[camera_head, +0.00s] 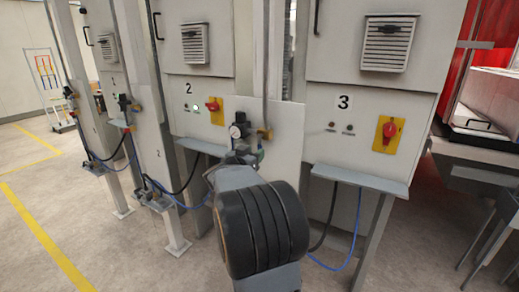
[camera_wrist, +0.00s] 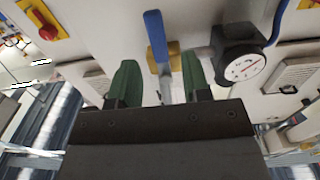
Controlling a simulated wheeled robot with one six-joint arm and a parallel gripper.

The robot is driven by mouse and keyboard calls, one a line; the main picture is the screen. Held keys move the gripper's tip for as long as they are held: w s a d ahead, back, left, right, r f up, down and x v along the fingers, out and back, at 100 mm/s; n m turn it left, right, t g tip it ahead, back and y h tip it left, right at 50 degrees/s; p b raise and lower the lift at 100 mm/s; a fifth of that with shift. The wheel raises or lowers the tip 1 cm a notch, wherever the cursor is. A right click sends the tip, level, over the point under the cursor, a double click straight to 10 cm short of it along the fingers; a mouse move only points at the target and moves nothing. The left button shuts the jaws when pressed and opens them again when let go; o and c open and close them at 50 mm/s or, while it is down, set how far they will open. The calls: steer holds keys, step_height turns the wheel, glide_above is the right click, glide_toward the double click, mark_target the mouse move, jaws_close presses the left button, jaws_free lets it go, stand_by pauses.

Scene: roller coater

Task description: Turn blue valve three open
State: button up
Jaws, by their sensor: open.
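The blue valve handle (camera_wrist: 155,36) shows in the wrist view, running from the top edge down to a brass-coloured valve body (camera_wrist: 166,56). I cannot tell how deep the handle sits between the fingers. In the head view, the brass valve body (camera_head: 264,134) is beside a round gauge (camera_head: 237,131) on the panel left of cabinet three. My arm hides much of the area below it, and the blue handle is not clear there.
The gauge (camera_wrist: 242,68) is close to the right finger in the wrist view. Cabinet three (camera_head: 372,95) has a red switch (camera_head: 389,130) on a yellow plate. A grey shelf (camera_head: 358,178) juts out below it. Hoses hang beneath. Open floor lies at left.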

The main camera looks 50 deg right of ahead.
mark_target(259, 148)
steer(key=shift+x, duration=2.2)
jaws_close()
